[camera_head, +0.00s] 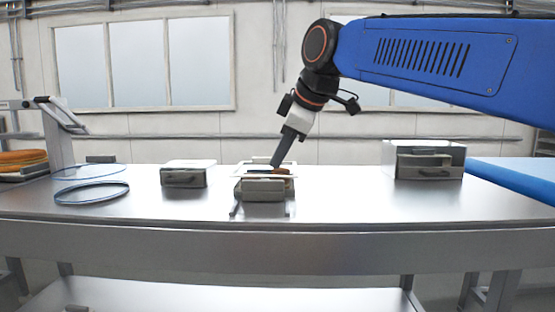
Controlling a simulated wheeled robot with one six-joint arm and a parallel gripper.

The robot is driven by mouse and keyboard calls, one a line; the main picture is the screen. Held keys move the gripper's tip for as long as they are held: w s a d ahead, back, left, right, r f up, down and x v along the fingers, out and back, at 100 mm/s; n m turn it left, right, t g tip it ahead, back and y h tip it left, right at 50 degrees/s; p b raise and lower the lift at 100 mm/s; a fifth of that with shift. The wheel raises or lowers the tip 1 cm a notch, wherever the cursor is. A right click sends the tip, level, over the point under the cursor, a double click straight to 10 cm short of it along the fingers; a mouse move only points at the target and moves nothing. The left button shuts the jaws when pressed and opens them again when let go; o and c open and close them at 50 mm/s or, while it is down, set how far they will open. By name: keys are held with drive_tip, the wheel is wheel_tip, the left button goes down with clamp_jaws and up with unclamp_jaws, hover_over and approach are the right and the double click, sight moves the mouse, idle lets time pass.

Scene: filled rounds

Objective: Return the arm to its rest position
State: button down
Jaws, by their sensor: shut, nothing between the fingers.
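My blue arm (430,55) reaches in from the right, high over the steel table. My gripper (276,164) points down and slightly left at the middle of the table. It is shut and empty. Its tip is at a low tray-like container (264,190) with a grey handled front. A small brown item (279,171) lies on or in that container beside the fingertips. Whether the fingertips touch it cannot be told.
On the steel table (330,207) stand a small white-topped box (187,174) at left and a larger box (422,160) at right. Blue-rimmed rings (92,193) and a grey stand (60,135) are at far left. A blue surface (510,176) lies right. The table front is clear.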

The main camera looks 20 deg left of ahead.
drive_tip(key=s+d+f+m+h, duration=0.15)
drive_tip(key=d+f+m, duration=0.45)
drive_tip(key=d, duration=0.7)
drive_tip(key=s+d+f+m+h, duration=0.1)
drive_tip(key=s+d+f+m, duration=0.2)
drive_tip(key=d+f, duration=0.75)
drive_tip(key=s+d+f+m+h, duration=0.3)
drive_tip(key=s+d+f+m, duration=0.7)
drive_tip(key=s+d+f, duration=0.7)
drive_tip(key=d+f, duration=0.3)
drive_tip(key=d, duration=0.2)
drive_tip(key=shift+s+f, duration=0.25)
drive_tip(key=shift+s, duration=0.15)
